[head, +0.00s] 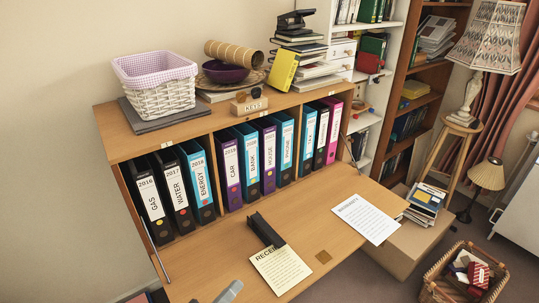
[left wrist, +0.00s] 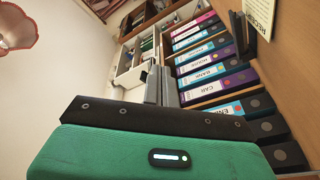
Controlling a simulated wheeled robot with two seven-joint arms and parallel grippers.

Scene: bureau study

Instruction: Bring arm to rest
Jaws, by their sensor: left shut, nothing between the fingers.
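My left gripper (head: 229,292) shows only as a grey tip at the bottom edge of the head view, low over the front of the drop-leaf desk (head: 205,262). In the left wrist view its two grey fingers (left wrist: 160,88) are together, with nothing held between them. They point toward the row of ring binders (head: 230,168), apart from them as far as I can tell. The rest of the left arm is outside the head view. My right gripper is not in view.
On the desk lie a black long object (head: 266,230), a receipts sheet (head: 280,270) and a warranty sheet (head: 366,218). A white basket (head: 160,95), purple bowl (head: 224,72) and book stack (head: 305,60) stand on top. A wicker basket (head: 440,290) is on the floor at right.

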